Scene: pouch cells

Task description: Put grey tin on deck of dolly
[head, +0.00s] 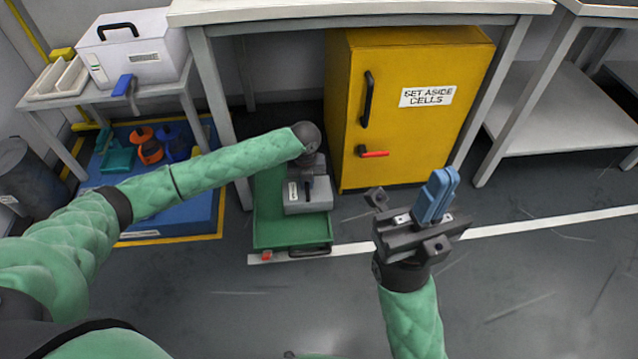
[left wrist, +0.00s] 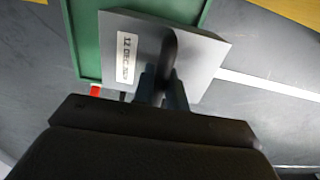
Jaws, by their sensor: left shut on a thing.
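The grey tin (head: 315,197), a flat-topped box with a white label and a dark handle, is at the green dolly (head: 290,236) in the head view. My left gripper (head: 307,184) is shut on the tin's handle from above. In the left wrist view the tin (left wrist: 195,62) overlaps the green deck (left wrist: 82,45) and extends past its right edge. I cannot tell whether its underside touches the deck. My right gripper (head: 438,195), with blue fingers, is empty and its fingers look together, to the right of the dolly.
A yellow cabinet (head: 400,125) labelled "SET ASIDE CELLS" stands right of the dolly under a white table (head: 340,12). A small bench (head: 95,92) holds a white case (head: 135,50). Floor in front is clear.

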